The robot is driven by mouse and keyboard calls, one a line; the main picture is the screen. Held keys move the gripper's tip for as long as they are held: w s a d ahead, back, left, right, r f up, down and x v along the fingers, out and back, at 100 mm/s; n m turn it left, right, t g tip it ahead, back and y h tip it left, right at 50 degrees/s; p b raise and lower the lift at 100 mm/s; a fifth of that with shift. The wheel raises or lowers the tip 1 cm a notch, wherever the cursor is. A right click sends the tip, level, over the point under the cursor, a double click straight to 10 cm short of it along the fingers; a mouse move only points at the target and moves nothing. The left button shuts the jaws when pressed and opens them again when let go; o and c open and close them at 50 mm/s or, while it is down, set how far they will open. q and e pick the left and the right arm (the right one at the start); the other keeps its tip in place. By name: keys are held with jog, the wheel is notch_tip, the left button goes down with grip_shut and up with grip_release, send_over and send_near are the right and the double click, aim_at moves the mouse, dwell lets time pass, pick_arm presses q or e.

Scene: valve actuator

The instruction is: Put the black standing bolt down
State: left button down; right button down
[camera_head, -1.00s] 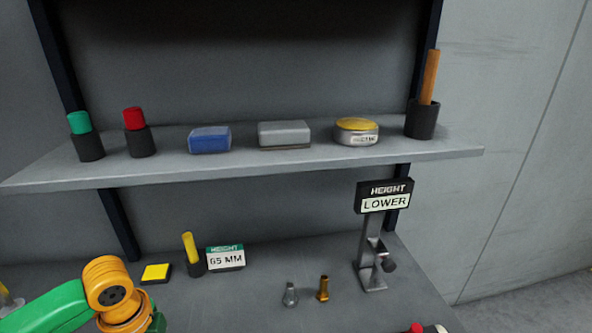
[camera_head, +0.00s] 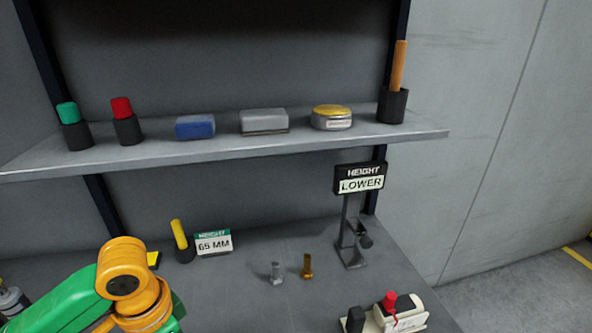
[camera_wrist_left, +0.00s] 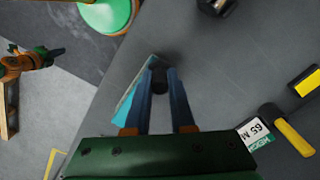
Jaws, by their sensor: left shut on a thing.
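The black bolt (camera_wrist_left: 159,79) is a short dark piece between the fingertips of my left gripper (camera_wrist_left: 160,78) in the left wrist view. The two blue fingers are shut on it. I cannot tell whether its lower end touches the grey bench. In the head view my left arm's green and orange links come in at the lower left, and the gripper and black bolt are out of sight. My right gripper is not clearly seen in either view.
A silver bolt (camera_head: 276,273) and a brass bolt (camera_head: 307,267) stand on the bench (camera_head: 250,300). A teal-edged piece (camera_wrist_left: 128,105) lies beside the left fingers.

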pick_arm(q)
jog(key=d+r+n, duration=0.3)
jog(key=d+n, duration=0.2)
jog(key=n, duration=0.1)
jog(key=shift+d+r+n, duration=0.3)
jog(key=shift+d+r, duration=0.05)
jog(key=shift+r, duration=0.05)
jog(key=shift+a+f, duration=0.1)
